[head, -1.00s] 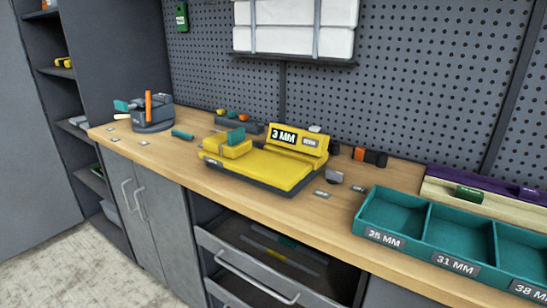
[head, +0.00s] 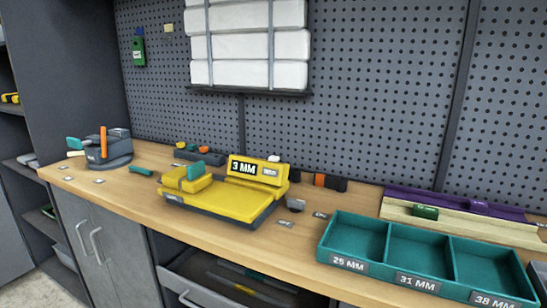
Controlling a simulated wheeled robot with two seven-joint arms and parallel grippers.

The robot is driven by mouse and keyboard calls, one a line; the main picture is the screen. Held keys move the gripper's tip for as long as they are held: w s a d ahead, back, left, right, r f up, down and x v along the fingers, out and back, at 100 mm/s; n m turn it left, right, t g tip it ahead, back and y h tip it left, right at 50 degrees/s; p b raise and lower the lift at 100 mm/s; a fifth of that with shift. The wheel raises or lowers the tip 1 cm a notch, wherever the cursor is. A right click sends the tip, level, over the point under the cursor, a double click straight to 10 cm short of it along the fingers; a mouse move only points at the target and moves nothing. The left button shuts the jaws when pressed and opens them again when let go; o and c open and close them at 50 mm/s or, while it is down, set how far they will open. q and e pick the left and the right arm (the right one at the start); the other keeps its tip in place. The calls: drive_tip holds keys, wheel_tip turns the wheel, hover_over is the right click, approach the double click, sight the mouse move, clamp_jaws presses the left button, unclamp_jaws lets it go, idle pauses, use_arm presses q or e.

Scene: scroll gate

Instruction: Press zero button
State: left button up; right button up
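The yellow measuring device (head: 225,202) sits on the wooden workbench, on a dark base. Its raised back panel carries a display (head: 243,168) reading "3 MM". A small button with a label, likely the zero button (head: 270,172), is on the panel right of the display; its lettering is too small to read. A whitish knob (head: 274,158) stands on top of the panel. A yellow sliding block with a teal tab (head: 195,171) is at the device's left end. Neither of my grippers is in view.
A teal tray (head: 325,240) with labelled compartments, "25 MM", "31 MM" and "38 MM", stands at the right front of the workbench (head: 150,210). A grey rotary fixture (head: 110,150) with an orange handle is at the far left. An open drawer (head: 180,270) lies below the bench.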

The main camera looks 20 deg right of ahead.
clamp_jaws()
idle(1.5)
